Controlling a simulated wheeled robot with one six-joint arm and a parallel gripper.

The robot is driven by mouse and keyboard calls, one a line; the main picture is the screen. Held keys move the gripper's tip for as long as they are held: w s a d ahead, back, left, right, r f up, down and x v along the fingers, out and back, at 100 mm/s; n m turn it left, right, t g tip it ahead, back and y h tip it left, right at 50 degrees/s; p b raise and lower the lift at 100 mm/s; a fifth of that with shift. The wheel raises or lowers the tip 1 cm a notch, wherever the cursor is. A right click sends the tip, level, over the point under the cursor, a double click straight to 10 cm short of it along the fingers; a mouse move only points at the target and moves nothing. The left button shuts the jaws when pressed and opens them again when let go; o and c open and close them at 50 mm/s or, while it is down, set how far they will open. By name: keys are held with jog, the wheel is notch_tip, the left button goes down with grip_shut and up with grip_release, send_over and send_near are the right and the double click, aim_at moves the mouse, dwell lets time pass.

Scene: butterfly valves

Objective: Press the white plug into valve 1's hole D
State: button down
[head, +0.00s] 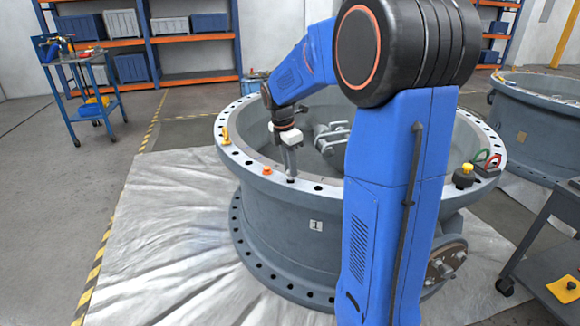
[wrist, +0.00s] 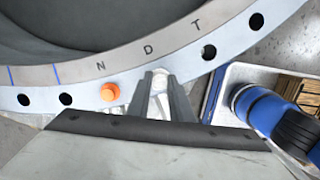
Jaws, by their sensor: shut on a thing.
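Valve 1 (head: 270,222) is a large grey ring body with a "1" label (head: 316,225) and a flange on top with several holes. My gripper (head: 291,177) points down at the flange's near-left rim. In the wrist view its fingers (wrist: 160,104) are shut on the white plug (wrist: 160,79), which shows between the fingertips, at the hole position by the letter D. The fingers hide hole D, so I cannot tell how deep the plug sits. In the head view the plug is too small to make out.
An orange plug (head: 267,170) stands in the flange by letter N, left of my gripper; it also shows in the wrist view (wrist: 109,92). The hole by T (wrist: 208,52) is open. A yellow part (head: 225,136) and a black knob (head: 463,178) sit on the rim.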

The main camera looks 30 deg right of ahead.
jog(key=shift+f, duration=1.15)
dwell(1.3)
jog(key=c, duration=1)
grip_release()
jog(key=shift+r, duration=3)
